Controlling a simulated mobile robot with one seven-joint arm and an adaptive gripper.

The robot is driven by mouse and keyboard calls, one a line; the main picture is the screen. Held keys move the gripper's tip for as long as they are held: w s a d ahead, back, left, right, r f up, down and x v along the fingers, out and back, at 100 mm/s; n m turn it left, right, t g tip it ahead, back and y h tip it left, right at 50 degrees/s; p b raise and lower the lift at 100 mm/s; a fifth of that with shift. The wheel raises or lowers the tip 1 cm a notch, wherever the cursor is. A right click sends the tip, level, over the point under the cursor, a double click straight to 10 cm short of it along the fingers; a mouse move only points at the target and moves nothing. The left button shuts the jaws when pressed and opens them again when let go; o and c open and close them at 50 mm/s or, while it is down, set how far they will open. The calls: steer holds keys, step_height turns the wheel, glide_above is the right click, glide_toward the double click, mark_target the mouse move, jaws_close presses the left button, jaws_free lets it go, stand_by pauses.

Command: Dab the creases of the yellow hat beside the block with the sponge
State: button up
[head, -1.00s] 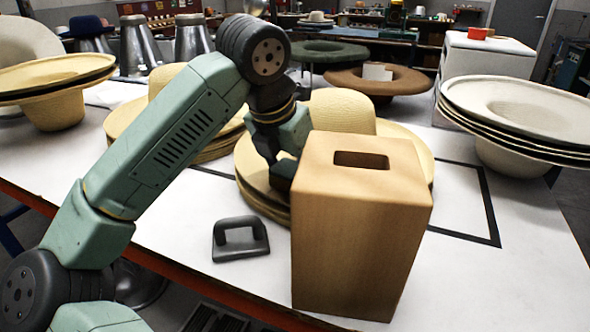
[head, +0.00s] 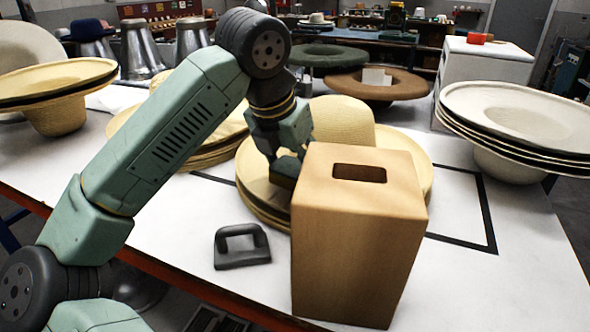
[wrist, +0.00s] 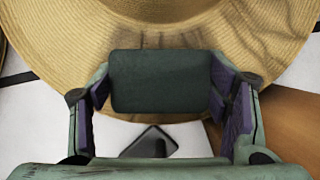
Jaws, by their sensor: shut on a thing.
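The yellow hat (head: 340,115) lies brim down on a stack of like hats, behind and to the left of the wooden block (head: 355,240). The block hides part of its brim. In the wrist view the brim of the hat (wrist: 190,35) fills the top, with dark wavy creases at the upper right. My gripper (head: 290,158) is shut on the dark green sponge (wrist: 160,80), seen between the purple-padded fingers. The sponge is over or at the near brim; I cannot tell whether it touches. The sponge (head: 284,174) is partly hidden in the head view.
A dark grey handled tool (head: 242,246) lies on the white table left of the block. Another stack of straw hats (head: 205,150) sits behind my arm. Pale hats (head: 515,115) are stacked at the right. The table right of the block is clear, with a black outline.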

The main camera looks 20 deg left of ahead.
step_height(320, 180, up, 12)
steer(key=p, duration=0.7)
steer(key=shift+f, duration=0.15)
steer(key=shift+w+p, duration=0.1)
steer(key=shift+p, duration=0.25)
stand_by(0.6)
